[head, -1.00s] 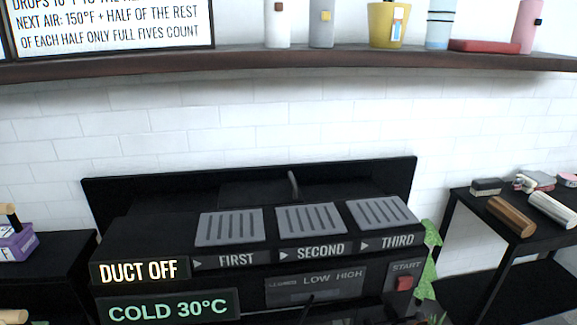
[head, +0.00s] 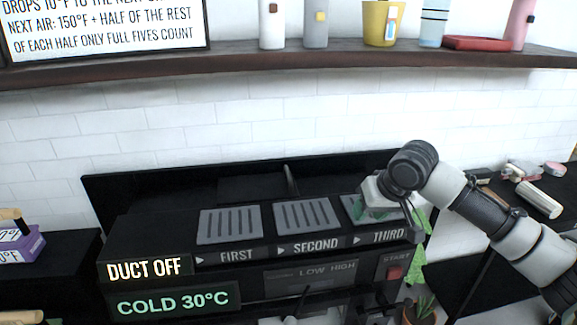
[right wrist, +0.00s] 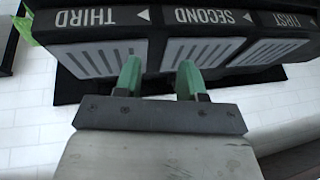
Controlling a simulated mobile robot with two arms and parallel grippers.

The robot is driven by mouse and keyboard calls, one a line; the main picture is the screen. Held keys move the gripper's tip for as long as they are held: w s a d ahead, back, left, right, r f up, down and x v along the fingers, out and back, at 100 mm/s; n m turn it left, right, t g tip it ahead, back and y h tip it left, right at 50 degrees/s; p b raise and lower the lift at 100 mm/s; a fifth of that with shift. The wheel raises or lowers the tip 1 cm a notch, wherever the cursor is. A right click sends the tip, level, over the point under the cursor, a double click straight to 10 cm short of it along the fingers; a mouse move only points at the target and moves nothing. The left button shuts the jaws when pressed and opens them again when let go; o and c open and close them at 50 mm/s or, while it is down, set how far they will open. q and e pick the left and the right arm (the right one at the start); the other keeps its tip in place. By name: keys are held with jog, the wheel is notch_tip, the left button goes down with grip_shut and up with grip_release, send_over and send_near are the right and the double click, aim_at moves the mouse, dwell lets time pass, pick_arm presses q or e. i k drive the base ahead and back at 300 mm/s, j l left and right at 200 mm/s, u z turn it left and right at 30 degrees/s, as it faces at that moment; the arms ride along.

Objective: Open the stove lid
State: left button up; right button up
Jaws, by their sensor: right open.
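The black stove (head: 150,235) stands against the tiled wall. Its top has grey slotted plates marked FIRST (head: 229,226), SECOND (head: 308,215) and THIRD (head: 352,203). A dark flat panel (head: 130,190) rises behind them, with a thin upright handle (head: 291,181) near its middle. I cannot tell which part is the lid. My right gripper (head: 366,207) is over the THIRD plate and hides much of it. In the right wrist view its green fingers (right wrist: 158,80) are apart and empty, in front of the SECOND and THIRD plates. My left gripper is out of view.
A shelf (head: 280,62) with bottles and a yellow cup (head: 375,25) runs above. A side table (head: 455,270) with cylinders stands right, and a purple box (head: 22,247) left. A green plant (head: 421,235) is at the stove's right edge. Signs read DUCT OFF and COLD 30°C.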

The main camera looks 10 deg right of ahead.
aim_at(266, 186)
jog(key=i+j, duration=0.25)
jog(key=i, duration=0.2)
jog(key=i+j, duration=0.25)
jog(key=i, duration=0.2)
